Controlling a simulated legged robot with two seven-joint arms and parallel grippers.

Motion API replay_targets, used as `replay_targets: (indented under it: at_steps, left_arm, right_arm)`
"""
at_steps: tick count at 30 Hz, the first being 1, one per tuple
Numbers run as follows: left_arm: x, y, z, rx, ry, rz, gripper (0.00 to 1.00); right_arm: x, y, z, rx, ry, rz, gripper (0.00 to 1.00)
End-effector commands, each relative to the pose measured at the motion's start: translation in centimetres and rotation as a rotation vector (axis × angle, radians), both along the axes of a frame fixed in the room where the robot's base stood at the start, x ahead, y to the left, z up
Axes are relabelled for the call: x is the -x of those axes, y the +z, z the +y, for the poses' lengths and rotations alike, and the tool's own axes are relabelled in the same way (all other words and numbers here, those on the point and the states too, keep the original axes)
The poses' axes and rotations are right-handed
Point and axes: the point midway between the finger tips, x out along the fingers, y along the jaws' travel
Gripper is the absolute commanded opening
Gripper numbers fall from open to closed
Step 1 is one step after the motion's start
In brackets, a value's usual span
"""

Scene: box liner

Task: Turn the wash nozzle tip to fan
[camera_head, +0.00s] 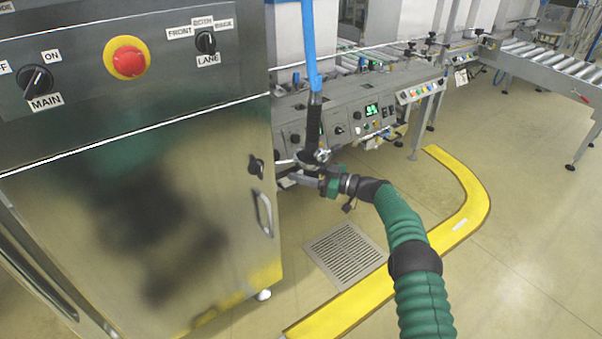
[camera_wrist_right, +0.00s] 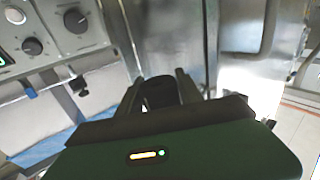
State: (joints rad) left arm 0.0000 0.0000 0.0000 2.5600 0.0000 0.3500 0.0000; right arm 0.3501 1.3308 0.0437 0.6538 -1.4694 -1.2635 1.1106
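The wash nozzle (camera_head: 314,120) hangs upright as a black handle on a blue hose in the head view. Its lower end, with small metal parts, is at my right gripper (camera_head: 290,172), beside the steel cabinet. The tip's setting is too small to read, and my gripper partly hides it. In the right wrist view, the two fingers of my right gripper (camera_wrist_right: 162,88) stand apart with a dark rounded part (camera_wrist_right: 160,95) between them. I cannot tell whether they press on it. My left gripper is not in view.
The steel cabinet (camera_head: 140,220) with its red stop button (camera_head: 127,57) and knobs stands close on the left. A control console (camera_head: 355,115) is behind the nozzle. A floor grate (camera_head: 345,255) and yellow floor line (camera_head: 470,205) lie below. Open floor is to the right.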

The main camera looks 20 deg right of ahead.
Motion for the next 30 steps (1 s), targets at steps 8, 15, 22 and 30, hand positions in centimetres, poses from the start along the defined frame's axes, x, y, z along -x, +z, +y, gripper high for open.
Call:
replay_targets:
  at_steps: [8,15,22,30]
  left_arm:
    - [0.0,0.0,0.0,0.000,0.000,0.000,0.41]
    - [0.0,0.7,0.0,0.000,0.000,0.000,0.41]
    - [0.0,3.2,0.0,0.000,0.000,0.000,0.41]
    - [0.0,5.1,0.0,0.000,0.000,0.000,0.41]
  right_arm:
    - [0.0,0.0,0.0,0.001,0.001,-0.001,0.58]
    - [0.7,0.2,-0.9,0.002,0.000,0.001,0.58]
    - [4.3,0.4,-5.7,0.000,-0.002,0.004,0.58]
    - [8.8,0.0,-11.5,0.000,-0.002,0.003,0.58]
